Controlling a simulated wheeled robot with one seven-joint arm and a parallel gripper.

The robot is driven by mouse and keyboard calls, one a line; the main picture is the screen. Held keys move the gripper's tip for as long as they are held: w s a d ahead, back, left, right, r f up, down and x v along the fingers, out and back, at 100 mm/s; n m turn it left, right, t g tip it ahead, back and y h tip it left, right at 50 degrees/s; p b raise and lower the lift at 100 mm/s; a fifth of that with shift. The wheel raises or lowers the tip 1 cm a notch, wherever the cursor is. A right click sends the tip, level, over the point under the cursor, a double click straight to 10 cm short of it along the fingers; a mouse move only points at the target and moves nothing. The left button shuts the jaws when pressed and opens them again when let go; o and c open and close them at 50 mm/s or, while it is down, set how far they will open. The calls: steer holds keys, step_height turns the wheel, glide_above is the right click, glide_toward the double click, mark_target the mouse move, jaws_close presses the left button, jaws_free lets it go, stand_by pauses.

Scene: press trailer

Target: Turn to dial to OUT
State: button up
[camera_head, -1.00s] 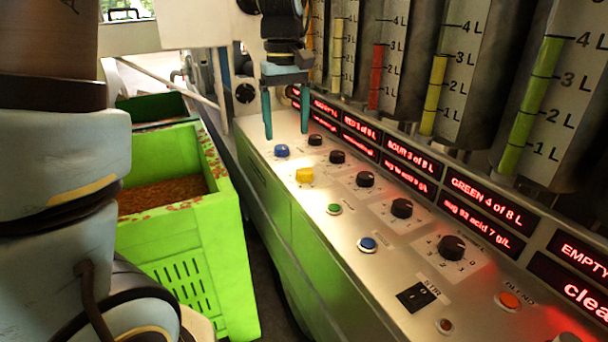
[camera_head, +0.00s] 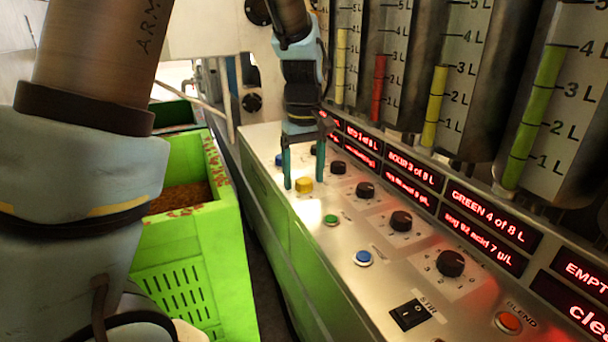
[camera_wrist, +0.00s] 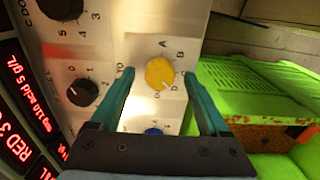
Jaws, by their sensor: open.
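My gripper (camera_head: 304,180) points down at the dial. Its teal fingers are open, one on each side of the dial in the wrist view (camera_wrist: 158,76). Light gaps show between fingers and dial there. I cannot tell whether the fingertips are level with the dial or above it.
The panel (camera_head: 345,285) carries several black dials, a green button (camera_head: 331,220), blue buttons (camera_head: 363,257) and a black switch (camera_head: 409,314). Red-lit displays (camera_head: 490,225) and measuring tubes (camera_head: 530,115) stand behind. A green crate (camera_head: 200,265) is at the left.

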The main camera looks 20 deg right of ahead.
steer(key=shift+f, duration=0.2)
jaws_close()
stand_by(0.6)
